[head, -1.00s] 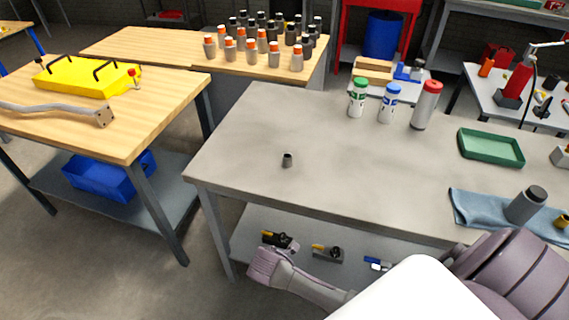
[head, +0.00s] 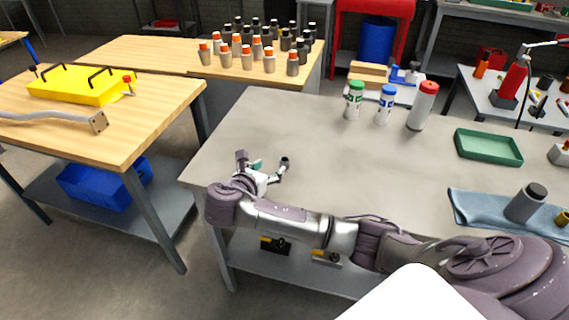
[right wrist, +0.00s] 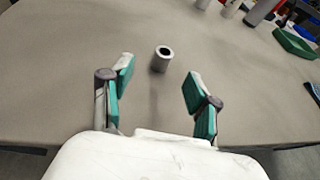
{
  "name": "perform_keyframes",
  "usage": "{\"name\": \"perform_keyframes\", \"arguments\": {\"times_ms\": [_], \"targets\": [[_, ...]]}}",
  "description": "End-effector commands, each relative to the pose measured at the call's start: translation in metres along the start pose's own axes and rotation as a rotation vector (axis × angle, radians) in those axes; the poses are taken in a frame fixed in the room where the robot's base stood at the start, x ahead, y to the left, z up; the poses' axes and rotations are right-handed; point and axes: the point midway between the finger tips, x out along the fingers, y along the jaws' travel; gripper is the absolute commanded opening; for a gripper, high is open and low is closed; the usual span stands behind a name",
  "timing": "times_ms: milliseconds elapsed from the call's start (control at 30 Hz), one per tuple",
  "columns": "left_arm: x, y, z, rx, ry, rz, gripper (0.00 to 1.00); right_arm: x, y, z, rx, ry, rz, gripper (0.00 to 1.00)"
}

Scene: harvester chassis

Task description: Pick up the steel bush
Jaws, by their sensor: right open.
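The steel bush (head: 285,160) is a small grey hollow cylinder standing upright on the grey table (head: 330,165) near its left end. My right gripper (head: 262,165) is open and empty, low over the table beside the bush. In the right wrist view the bush (right wrist: 161,62) shows its open top, just beyond and between the spread teal-padded fingertips of the gripper (right wrist: 157,74). No touch shows there. In the head view a fingertip partly overlaps the bush. My left gripper is not in view.
White bottles with green (head: 354,100) and blue (head: 386,104) caps and a red-capped canister (head: 422,106) stand at the back. A green tray (head: 488,147) and a blue cloth (head: 490,208) lie to the right. The table around the bush is clear.

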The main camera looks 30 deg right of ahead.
Motion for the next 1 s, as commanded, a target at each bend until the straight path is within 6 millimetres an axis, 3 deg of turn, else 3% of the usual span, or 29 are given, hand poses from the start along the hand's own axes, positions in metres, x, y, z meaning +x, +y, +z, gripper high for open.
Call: {"name": "perform_keyframes", "arguments": {"times_ms": [133,433,700,1000], "targets": [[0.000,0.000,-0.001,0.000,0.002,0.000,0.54,0.028,-0.001,0.000,0.001,0.000,-0.003,0.60],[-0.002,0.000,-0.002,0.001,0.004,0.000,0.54,0.053,-0.003,0.000,0.003,0.002,-0.001,0.60],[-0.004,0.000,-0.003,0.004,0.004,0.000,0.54,0.090,-0.008,-0.001,0.003,0.002,0.001,0.60],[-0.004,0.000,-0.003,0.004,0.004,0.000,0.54,0.096,-0.008,-0.001,0.004,0.004,0.002,0.60]]}}
